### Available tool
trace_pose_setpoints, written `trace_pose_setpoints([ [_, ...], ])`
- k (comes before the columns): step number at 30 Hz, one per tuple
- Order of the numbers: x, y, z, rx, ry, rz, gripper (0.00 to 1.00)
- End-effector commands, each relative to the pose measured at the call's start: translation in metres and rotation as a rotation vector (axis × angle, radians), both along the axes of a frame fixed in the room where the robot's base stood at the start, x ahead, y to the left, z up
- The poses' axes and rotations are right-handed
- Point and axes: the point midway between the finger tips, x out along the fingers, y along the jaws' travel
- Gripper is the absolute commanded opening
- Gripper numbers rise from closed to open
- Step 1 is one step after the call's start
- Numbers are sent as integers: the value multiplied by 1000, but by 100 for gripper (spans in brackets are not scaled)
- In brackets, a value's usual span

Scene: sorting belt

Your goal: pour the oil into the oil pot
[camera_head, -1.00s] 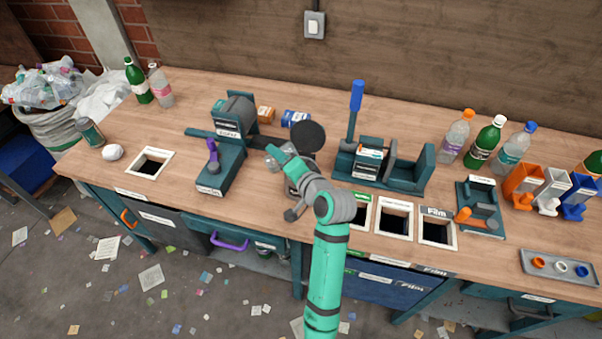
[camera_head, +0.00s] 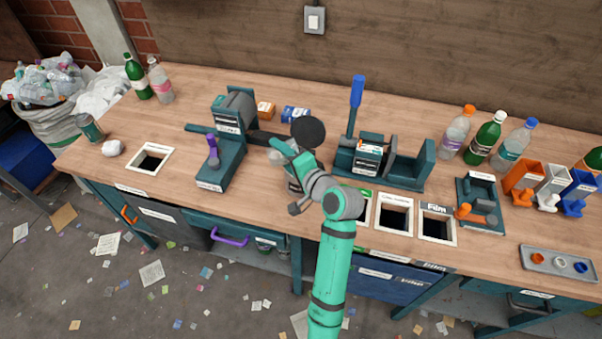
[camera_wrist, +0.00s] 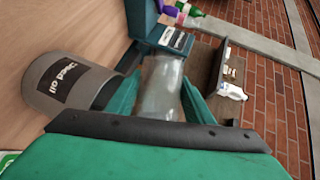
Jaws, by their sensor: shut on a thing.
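My gripper (camera_head: 282,151) is over the middle of the bench, shut on a clear, see-through vessel (camera_wrist: 160,85). The vessel sits between both green fingers in the wrist view, and any oil in it is hard to make out. The grey pot labelled "Used oil" (camera_wrist: 68,85) is to the left of the fingers there, close beside the vessel. In the head view the pot (camera_head: 294,184) is mostly hidden behind my wrist. I cannot tell how far the vessel is tilted, and no stream of oil shows.
A dark round disc (camera_head: 308,131) stands just behind my gripper. A teal machine with a purple handle (camera_head: 212,152) is to the left, and a teal press with a blue lever (camera_head: 356,92) to the right. Framed bench openings (camera_head: 394,214) lie at the front right.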

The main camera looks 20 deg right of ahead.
Motion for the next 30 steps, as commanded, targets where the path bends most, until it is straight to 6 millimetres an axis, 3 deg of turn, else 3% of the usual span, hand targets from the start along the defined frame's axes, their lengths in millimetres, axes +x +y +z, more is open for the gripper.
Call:
trace_pose_setpoints([
  [30,0,-4,1,122,-6,0,24],
])
